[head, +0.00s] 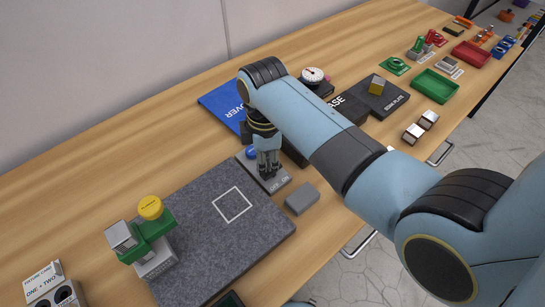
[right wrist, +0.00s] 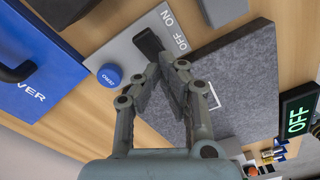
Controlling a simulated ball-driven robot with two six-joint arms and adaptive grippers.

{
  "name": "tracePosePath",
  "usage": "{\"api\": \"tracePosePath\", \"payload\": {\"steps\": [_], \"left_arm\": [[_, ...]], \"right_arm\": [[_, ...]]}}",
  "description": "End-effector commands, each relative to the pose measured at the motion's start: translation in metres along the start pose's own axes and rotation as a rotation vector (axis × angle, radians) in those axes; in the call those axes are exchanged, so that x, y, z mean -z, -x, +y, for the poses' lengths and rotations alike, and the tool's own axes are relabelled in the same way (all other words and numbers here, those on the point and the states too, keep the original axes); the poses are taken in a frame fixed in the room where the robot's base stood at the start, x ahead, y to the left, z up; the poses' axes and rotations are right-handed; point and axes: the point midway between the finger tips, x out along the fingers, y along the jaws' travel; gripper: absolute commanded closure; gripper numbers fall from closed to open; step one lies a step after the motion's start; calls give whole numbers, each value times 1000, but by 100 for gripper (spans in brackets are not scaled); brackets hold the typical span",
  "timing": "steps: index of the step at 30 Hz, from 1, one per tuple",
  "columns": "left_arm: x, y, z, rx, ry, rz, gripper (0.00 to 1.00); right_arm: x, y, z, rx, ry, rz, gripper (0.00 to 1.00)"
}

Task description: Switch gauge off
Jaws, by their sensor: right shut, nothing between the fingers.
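A grey switch plate (head: 281,186) lies at the back right edge of the felt mat. It carries a black switch lever (right wrist: 148,42), OFF and ON lettering, and a round blue button (right wrist: 110,76), which also shows in the head view (head: 251,153). My right gripper (head: 268,174) points down over the plate, shut and empty. In the right wrist view its fingertips (right wrist: 167,62) are right by the lever; I cannot tell whether they touch it. A dark display (right wrist: 299,118) reads OFF in green. My left gripper is not in view.
The grey felt mat (head: 200,245) bears a green-and-silver fixture with a yellow cap (head: 150,207). A grey block (head: 302,198) stands close right of the plate.

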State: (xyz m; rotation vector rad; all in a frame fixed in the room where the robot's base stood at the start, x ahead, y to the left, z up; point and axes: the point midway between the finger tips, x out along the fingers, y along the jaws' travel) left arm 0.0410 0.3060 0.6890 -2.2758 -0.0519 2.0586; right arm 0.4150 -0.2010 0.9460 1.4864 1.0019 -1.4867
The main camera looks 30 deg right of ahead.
Motion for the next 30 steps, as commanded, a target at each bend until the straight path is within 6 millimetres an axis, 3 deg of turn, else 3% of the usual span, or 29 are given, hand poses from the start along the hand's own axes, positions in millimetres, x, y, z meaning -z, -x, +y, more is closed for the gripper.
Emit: {"api": "tracePosePath", "payload": {"steps": [2, 16, 30], "left_arm": [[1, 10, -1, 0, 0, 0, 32], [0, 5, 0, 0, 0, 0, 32], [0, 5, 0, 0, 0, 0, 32]], "right_arm": [[0, 10, 0, -1, 0, 1, 100], [1, 47, 0, -1, 0, 2, 100], [0, 51, 0, 1, 0, 0, 100]]}}
